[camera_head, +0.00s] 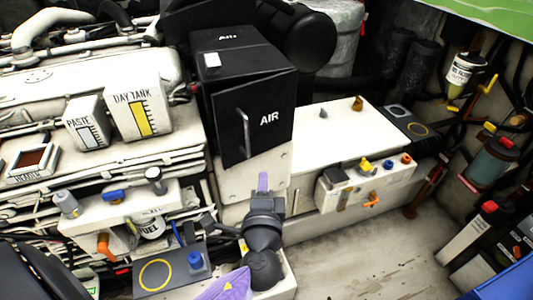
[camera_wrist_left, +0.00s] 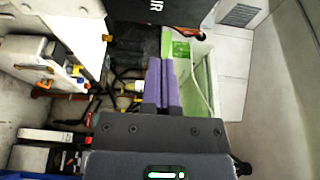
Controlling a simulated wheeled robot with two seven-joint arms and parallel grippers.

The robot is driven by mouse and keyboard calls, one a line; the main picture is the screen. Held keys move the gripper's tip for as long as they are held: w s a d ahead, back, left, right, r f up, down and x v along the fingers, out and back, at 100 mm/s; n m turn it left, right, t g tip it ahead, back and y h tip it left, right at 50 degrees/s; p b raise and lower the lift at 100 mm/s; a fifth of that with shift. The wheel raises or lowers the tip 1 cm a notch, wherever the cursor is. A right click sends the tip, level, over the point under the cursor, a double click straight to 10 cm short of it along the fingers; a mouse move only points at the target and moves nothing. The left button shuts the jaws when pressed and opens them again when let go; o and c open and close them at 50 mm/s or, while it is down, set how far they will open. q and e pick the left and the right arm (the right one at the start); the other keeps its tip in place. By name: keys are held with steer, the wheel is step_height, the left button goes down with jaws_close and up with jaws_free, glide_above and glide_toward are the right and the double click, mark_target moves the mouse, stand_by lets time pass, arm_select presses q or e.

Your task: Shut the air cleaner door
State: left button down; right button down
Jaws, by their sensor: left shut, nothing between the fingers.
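The air cleaner is a black box (camera_head: 230,60) at the upper middle of the head view. Its black door (camera_head: 265,140), lettered AIR, has a grey bar handle (camera_head: 244,133) towards its left side. The door looks slightly ajar, with a thin wedge along its top edge; the exact gap is hard to tell. My left gripper (camera_head: 263,182) is just below the door, pointing at the pale block under it. In the left wrist view its purple fingers (camera_wrist_left: 163,62) are together and empty. Part of the door (camera_wrist_left: 145,12) shows at the top there, apart from the fingertips.
A white engine with a DAY TANK box (camera_head: 139,108) stands left of the air cleaner. A white bench (camera_head: 335,135) with coloured valves is to the right. Bottles and filters line the right wall. The floor (camera_head: 370,250) at lower right is clear.

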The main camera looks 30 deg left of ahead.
mark_target(241, 128)
arm_select(q)
steer(key=w+a, duration=0.7)
steer(key=shift+w+a+b, duration=0.25)
steer(key=shift+a+b, duration=0.05)
arm_select(e)
steer(key=shift+f, duration=0.3)
arm_select(q)
steer(key=shift+f, duration=0.1)
steer(key=a, duration=0.1)
steer(key=a+m+h, duration=0.1)
steer(key=a+t+h, duration=0.1)
steer(key=shift+w+a+b, duration=0.25)
steer(key=shift+a+b, duration=0.15)
steer(key=shift+w+a, duration=0.1)
steer(key=shift+a, duration=0.2)
arm_select(e)
steer(key=shift+s+d+f, duration=0.15)
steer(key=shift+d+f, duration=0.15)
steer(key=shift+f, duration=0.1)
steer(key=shift+d, duration=0.1)
